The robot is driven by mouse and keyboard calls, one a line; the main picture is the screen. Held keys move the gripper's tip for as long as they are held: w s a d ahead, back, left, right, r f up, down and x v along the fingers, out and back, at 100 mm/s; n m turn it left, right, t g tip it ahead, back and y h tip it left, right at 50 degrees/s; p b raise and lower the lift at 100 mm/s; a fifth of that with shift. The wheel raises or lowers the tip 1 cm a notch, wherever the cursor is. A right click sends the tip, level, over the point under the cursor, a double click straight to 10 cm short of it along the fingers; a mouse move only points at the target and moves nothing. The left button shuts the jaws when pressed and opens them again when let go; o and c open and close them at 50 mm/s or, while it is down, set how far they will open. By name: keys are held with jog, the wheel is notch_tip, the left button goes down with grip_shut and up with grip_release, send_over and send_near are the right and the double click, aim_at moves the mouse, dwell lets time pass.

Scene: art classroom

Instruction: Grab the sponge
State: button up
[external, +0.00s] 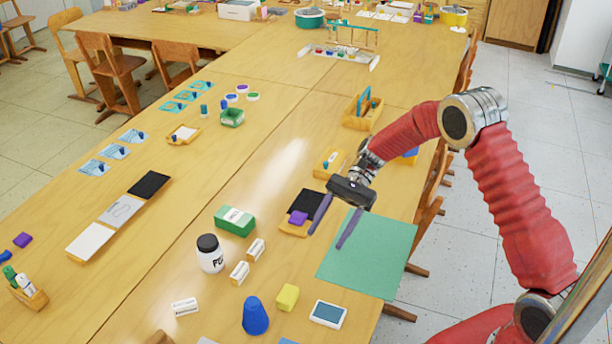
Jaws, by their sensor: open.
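My gripper (325,241) is open and empty, pointing down over the left edge of the green mat. The sponge cannot be told for certain. A small yellow block (288,297) that looks like a sponge lies on the table in front, nearer the camera than my gripper. A purple block (298,217) sits on a small wooden tray with a black panel (308,201), just left of my left finger.
A green mat (377,256) lies under and right of my gripper. A blue cone (255,316), a blue-topped pad (328,314), two small white-and-tan blocks, a white jar (210,254) and a green box (235,221) stand nearby. The table's right edge is close.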

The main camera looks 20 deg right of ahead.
jog(key=shift+m+g+y, duration=0.4)
jog(key=shift+m+y, duration=0.1)
jog(key=shift+y, duration=0.1)
jog(key=f, duration=0.1)
jog(key=a+f, duration=0.1)
jog(key=f, duration=0.1)
jog(key=shift+w+a+f, duration=0.35)
jog(key=shift+a, duration=0.05)
send_near(289, 291)
jog(key=shift+x, duration=1.45)
jog(key=shift+x, duration=2.6)
jog(key=shift+c, duration=0.3)
jog(key=c, duration=1.1)
